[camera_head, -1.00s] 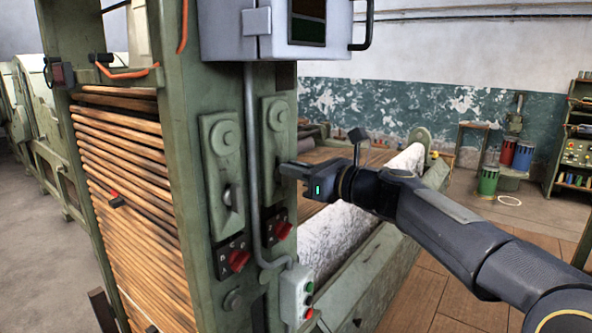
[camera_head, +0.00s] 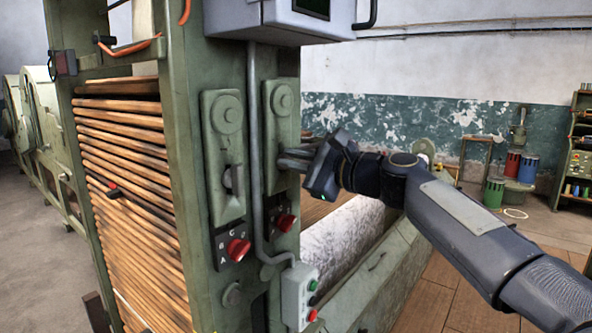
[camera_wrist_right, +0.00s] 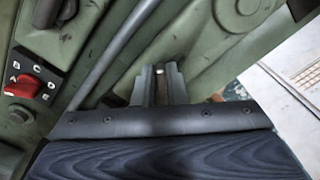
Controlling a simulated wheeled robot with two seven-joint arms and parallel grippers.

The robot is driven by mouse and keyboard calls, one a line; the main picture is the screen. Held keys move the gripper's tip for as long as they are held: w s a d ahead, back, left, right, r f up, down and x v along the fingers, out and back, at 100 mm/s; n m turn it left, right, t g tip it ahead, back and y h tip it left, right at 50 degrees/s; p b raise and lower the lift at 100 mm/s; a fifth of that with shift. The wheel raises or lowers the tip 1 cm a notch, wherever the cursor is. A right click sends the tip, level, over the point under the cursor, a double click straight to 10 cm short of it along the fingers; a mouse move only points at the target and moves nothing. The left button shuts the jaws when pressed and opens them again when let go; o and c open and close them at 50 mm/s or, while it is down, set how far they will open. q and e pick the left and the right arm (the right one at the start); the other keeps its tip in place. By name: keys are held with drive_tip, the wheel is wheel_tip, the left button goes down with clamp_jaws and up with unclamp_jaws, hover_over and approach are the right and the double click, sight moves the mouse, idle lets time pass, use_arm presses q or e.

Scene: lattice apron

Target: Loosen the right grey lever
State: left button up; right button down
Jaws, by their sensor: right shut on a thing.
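The right plate (camera_head: 282,112) on the green machine post carries the right grey lever, which my right gripper mostly hides in the head view. My right gripper (camera_head: 293,157) reaches this plate from the right, with its fingers against the plate's lower half. In the right wrist view, the fingers (camera_wrist_right: 160,84) are closed around a narrow grey piece, the lever (camera_wrist_right: 160,88), of which little shows. The left grey lever (camera_head: 229,178) sits on the neighbouring left plate (camera_head: 222,112), clear of the gripper. My left gripper is not in view.
A grey conduit (camera_head: 254,150) runs between the plates. Red knobs (camera_head: 238,249) sit below them; one shows in the wrist view (camera_wrist_right: 22,86). A button box (camera_head: 299,297) hangs low, a grey cabinet (camera_head: 290,18) above. A white roll (camera_head: 345,235) lies behind my arm.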

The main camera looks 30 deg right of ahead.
drive_tip(key=shift+a+f+n+b, duration=0.1)
drive_tip(key=shift+f+n+b, duration=0.1)
drive_tip(key=shift+n+b, duration=0.45)
drive_tip(key=shift+a+f+n+b, duration=0.15)
drive_tip(key=shift+n+b, duration=0.2)
drive_tip(key=shift+n, duration=0.6)
drive_tip(key=c, duration=1.5)
unclamp_jaws()
drive_tip(key=shift+o, duration=0.2)
drive_tip(key=shift+s+d, duration=0.1)
drive_tip(key=b+v, duration=0.1)
drive_tip(key=v, duration=0.6)
drive_tip(key=shift+s+b, duration=0.3)
drive_tip(key=shift+s, duration=0.05)
drive_tip(key=shift+d, duration=0.1)
